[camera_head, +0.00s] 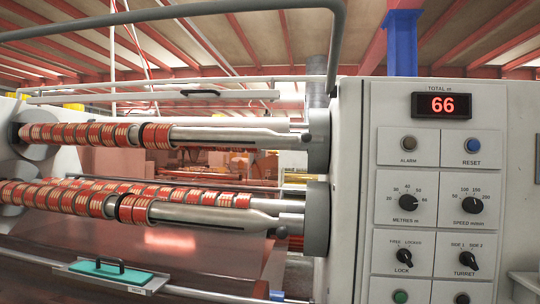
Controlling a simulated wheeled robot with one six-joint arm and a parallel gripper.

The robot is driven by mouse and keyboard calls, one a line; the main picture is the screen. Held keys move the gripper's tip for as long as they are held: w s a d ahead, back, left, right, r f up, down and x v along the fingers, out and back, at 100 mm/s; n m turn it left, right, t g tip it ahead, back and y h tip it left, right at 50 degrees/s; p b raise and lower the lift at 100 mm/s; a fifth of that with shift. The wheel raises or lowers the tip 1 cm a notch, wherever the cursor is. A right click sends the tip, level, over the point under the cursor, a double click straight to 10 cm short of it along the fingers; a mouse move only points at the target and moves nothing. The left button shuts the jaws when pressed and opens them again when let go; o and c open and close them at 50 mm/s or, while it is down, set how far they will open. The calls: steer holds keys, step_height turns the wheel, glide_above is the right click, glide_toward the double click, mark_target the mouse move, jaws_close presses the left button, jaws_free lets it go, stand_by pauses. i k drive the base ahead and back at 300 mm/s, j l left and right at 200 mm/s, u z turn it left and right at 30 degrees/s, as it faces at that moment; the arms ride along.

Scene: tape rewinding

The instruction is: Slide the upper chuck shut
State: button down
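The upper chuck (318,140) is a dark grey round holder on the left side of the machine's cabinet. The upper shaft (225,135) runs left from it, a bare metal bar with a tapered right end close to the chuck. I cannot tell whether the chuck is open or shut around that end. Red-and-cream tape rolls (85,134) sit along the shaft's left part, with one roll (157,136) a little apart. My gripper is not in view.
A lower chuck (316,218) and lower shaft (200,214) with similar rolls lie below. The grey cabinet (345,200) fills the right, with knobs and a lit display (442,105). A grey pipe (337,50) bends overhead.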

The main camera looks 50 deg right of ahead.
mark_target(306, 137)
steer(key=i+z, duration=0.1)
steer(key=z, duration=0.25)
steer(key=i+z, duration=0.1)
steer(key=z, duration=0.25)
steer(key=i+z, duration=0.1)
steer(key=z, duration=0.2)
